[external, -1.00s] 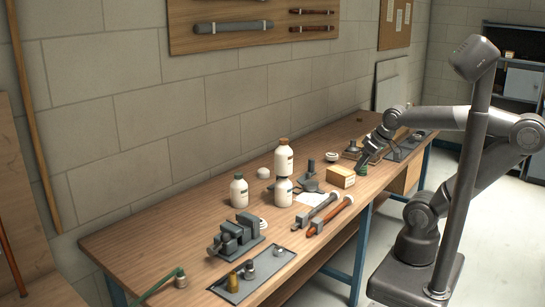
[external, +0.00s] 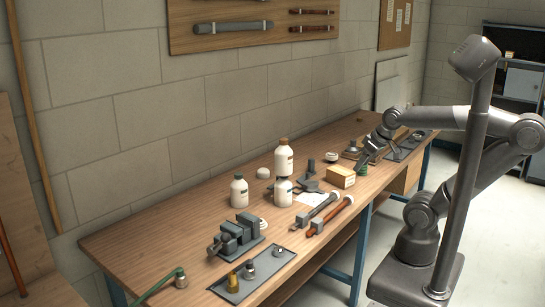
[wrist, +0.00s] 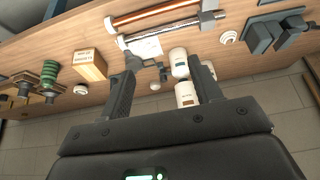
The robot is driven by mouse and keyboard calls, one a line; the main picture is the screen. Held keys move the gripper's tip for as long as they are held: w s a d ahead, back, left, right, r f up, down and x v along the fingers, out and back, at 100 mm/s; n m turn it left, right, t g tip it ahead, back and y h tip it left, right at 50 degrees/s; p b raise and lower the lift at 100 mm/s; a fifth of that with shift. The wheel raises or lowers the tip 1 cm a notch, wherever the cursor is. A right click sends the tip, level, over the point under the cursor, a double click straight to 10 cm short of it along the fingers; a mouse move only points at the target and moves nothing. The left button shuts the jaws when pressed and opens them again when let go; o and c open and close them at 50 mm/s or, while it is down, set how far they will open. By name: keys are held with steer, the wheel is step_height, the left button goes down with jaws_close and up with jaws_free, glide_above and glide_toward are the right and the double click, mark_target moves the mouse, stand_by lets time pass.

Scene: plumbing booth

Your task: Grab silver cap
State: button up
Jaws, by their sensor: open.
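My gripper (external: 368,158) hangs over the far right part of the workbench, above a green fitting (external: 363,171) and right of a small cardboard box. In the wrist view its two fingers (wrist: 163,88) are spread apart with nothing held between them. A small silver cap-like piece (external: 250,271) stands on the grey mat at the near end of the bench, far from my gripper. Another silver piece (external: 279,252) lies beside it. I cannot tell which one is the silver cap, and neither is clear in the wrist view.
The workbench (external: 150,240) runs along the block wall. A brass piece (external: 233,283) is on that mat.

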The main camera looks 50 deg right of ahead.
steer(key=w+a+g, duration=0.2)
steer(key=w+a, duration=0.5)
steer(key=g, duration=0.4)
glide_above(279, 247)
step_height(279, 247, down, 17)
steer(key=shift+r, duration=0.1)
steer(key=shift+f, duration=3.1)
steer(key=shift+c, duration=0.2)
steer(key=c, duration=1)
